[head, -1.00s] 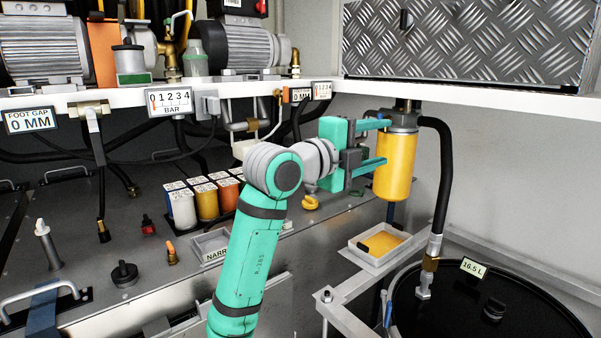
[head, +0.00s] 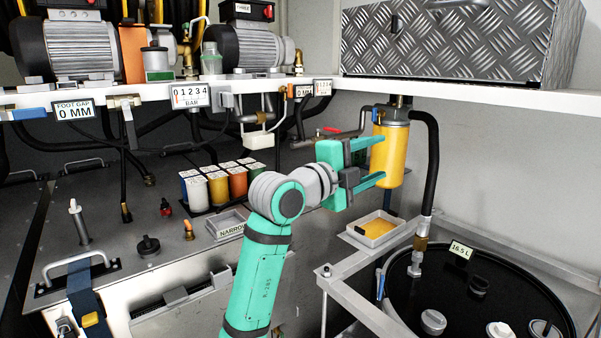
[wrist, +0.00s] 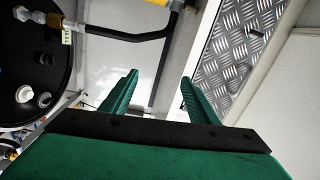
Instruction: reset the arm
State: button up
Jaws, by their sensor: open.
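My gripper (head: 372,160) is at the end of my green arm, raised below the shelf. Its two green fingers are apart, with nothing between them in the wrist view (wrist: 160,82). In the head view the fingertips overlap the left side of a yellow canister (head: 390,155) hanging under the shelf; I cannot tell from there whether they touch it. In the wrist view a small yellow part (wrist: 156,2) shows at the top edge, outside the gap between the fingers.
A black hose (head: 432,165) runs from the canister's head down to the black tank (head: 440,300). A white tray (head: 368,236) sits below the canister. The white shelf (head: 460,107) with a tread-plate box (head: 450,45) is overhead. Coloured canisters (head: 218,188) stand behind my arm.

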jog(key=w+a+f+n+t+y, duration=0.15)
jog(key=f+n, duration=0.35)
jog(key=f, duration=0.6)
jog(key=s+a+f+n+t+y, duration=0.1)
jog(key=a+f+n+t+y, duration=0.15)
jog(key=f+n, duration=0.65)
jog(key=s+a+f+n+t+y, duration=0.15)
jog(key=s+f, duration=0.25)
jog(key=f, duration=0.4)
jog(key=s+a+f+n+y, duration=0.1)
jog(key=s+f+n+y, duration=0.15)
jog(key=f, duration=0.55)
jog(key=s+a+f+n+t+y, duration=0.1)
jog(key=s+f+n, duration=0.1)
jog(key=s+f, duration=0.5)
jog(key=s+a+f+n+g+y, duration=0.1)
jog(key=s+a+f+n+y, duration=0.15)
jog(key=s+f, duration=0.55)
jog(key=s+a+f+n+g+y, duration=0.1)
jog(key=s+a+f+n+y, duration=0.15)
jog(key=s+f, duration=0.55)
jog(key=s+a+r+n, duration=0.1)
jog(key=s+r, duration=0.1)
jog(key=s, duration=0.9)
jog(key=s+a+r, duration=0.2)
jog(key=s, duration=1)
jog(key=shift+s+r+n+g, duration=0.15)
jog(key=shift+s+n+g, duration=0.05)
jog(key=shift+n+g, duration=0.25)
